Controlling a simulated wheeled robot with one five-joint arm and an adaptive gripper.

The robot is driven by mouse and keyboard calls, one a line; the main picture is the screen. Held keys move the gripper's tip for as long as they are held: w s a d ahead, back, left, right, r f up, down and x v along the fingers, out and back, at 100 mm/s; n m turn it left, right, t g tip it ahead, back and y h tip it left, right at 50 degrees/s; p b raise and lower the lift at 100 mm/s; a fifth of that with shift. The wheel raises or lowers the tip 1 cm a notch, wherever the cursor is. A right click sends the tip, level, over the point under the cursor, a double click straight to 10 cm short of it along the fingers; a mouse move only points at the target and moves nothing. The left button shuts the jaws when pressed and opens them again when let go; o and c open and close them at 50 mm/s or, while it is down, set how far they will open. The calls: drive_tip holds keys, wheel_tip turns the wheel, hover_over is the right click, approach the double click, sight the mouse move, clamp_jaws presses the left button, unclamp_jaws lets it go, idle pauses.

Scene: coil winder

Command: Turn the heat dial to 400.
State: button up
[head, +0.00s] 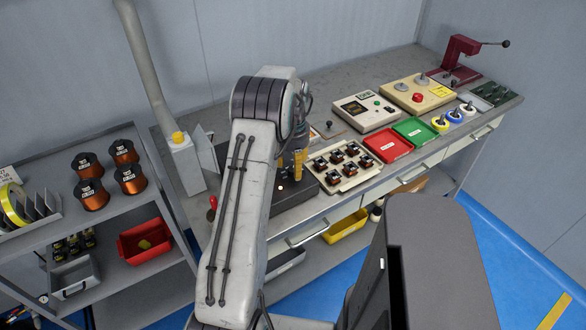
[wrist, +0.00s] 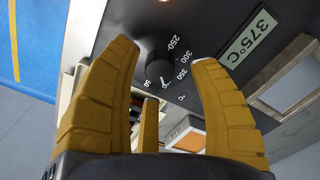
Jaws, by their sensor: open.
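The heat dial (wrist: 160,68) is a black round knob on a dark panel, with a white scale around it. The numbers 250, 300 and 350 are legible; the knob's exact pointing is hard to read. A display (wrist: 248,38) on the same panel reads 375°C. My gripper (wrist: 164,55) is open, its yellow fingers on either side of the dial in the wrist view; I cannot tell whether they touch it. In the head view my gripper (head: 291,172) points down over the dark box (head: 295,195), and the dial is hidden there.
To the right on the bench are a tray of small coils (head: 342,164), a red tray (head: 388,145), a green tray (head: 415,131) and a cream instrument (head: 366,111). A red-handled lever (head: 212,203) stands left of my arm. A shelf with copper spools (head: 130,178) is further left.

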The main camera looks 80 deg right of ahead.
sight(293, 168)
wheel_tip(293, 168, up, 10)
idle(0.5)
drive_tip(key=shift+r, duration=0.1)
idle(0.6)
